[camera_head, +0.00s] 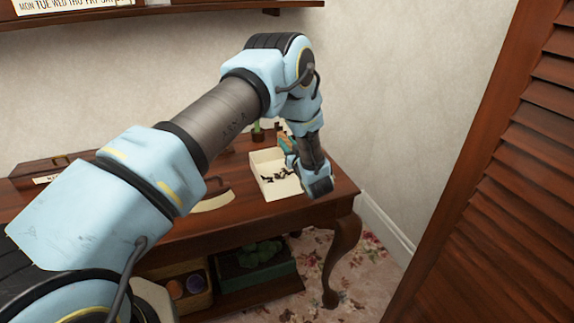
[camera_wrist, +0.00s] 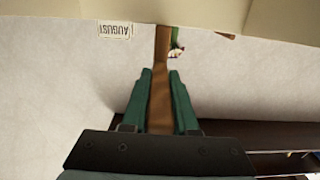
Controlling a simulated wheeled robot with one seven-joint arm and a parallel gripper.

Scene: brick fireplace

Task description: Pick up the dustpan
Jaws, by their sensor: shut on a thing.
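The dustpan (camera_head: 268,187) is a cream pan with dark bits in it, at the right end of the brown table. In the wrist view its pale pan (camera_wrist: 240,14) fills the top edge, and its brown handle (camera_wrist: 161,90) runs down between my green fingers. My gripper (camera_wrist: 160,88) is shut on that handle. In the head view my gripper (camera_head: 285,143) shows only partly, at the pan's far right side, with the wrist in front. I cannot tell whether the pan touches the tabletop.
A tan-edged curved brush-like thing (camera_head: 214,202) lies left of the pan. A small potted plant (camera_head: 257,133) stands behind. The table (camera_head: 341,188) has a lower shelf with boxes (camera_head: 258,275). A louvred door (camera_head: 500,190) stands at the right, with wall behind the table.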

